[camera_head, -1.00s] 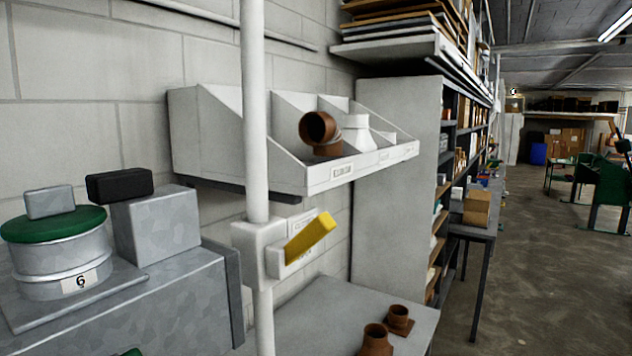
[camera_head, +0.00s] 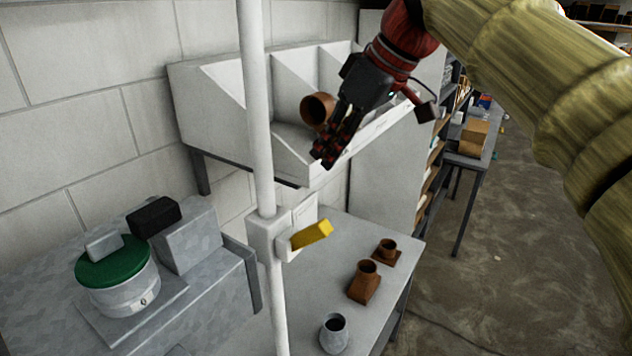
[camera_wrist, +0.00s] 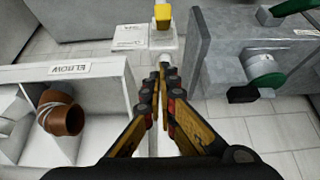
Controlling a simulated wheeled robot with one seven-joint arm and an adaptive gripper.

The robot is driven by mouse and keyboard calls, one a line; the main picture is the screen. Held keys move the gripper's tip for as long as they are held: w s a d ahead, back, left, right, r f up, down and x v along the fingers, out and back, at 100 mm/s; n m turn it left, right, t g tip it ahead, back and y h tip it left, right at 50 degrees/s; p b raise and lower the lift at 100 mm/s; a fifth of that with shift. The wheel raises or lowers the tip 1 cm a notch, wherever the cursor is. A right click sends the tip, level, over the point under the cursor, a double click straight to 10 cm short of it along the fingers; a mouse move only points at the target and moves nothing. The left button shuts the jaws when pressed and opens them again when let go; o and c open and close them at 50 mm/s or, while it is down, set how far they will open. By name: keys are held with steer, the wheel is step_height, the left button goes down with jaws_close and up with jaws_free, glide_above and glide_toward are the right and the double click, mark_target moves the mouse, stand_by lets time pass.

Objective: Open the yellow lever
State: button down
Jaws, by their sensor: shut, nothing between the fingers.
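The yellow lever (camera_head: 312,235) sticks out to the right, tilted slightly up, from a white box (camera_head: 270,238) on a white vertical pipe (camera_head: 254,120). In the wrist view the lever (camera_wrist: 162,15) shows at the top centre, beyond the fingertips. My gripper (camera_head: 325,158) is in front of the bin shelf, above the lever and apart from it. Its fingers come together, shut and empty, in the wrist view (camera_wrist: 160,72).
A white bin shelf (camera_head: 240,145) holds a brown elbow (camera_head: 318,108). A table (camera_head: 300,290) below holds brown fittings (camera_head: 364,280) and a grey one (camera_head: 334,333). A metal box (camera_head: 215,300) with a green-lidded can (camera_head: 118,280) stands left. Floor at right is clear.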

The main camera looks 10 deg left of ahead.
steer(key=shift+a, duration=0.15)
glide_above(319, 221)
steer(key=w+a, duration=0.2)
steer(key=a, duration=0.1)
step_height(319, 221, down, 8)
steer(key=d+f, duration=0.1)
steer(key=s+d+f+p, duration=0.1)
steer(key=f, duration=0.1)
steer(key=shift+s+d, duration=0.2)
steer(key=shift+w+f, duration=0.15)
steer(key=shift+f, duration=0.05)
steer(key=shift+r, duration=0.1)
steer(key=shift+d+f+b, duration=0.1)
steer(key=shift+f+b, duration=0.15)
steer(key=shift+b, duration=0.25)
steer(key=shift+s+d+b, duration=0.2)
steer(key=shift+s+b, duration=0.05)
steer(key=shift+b, duration=0.35)
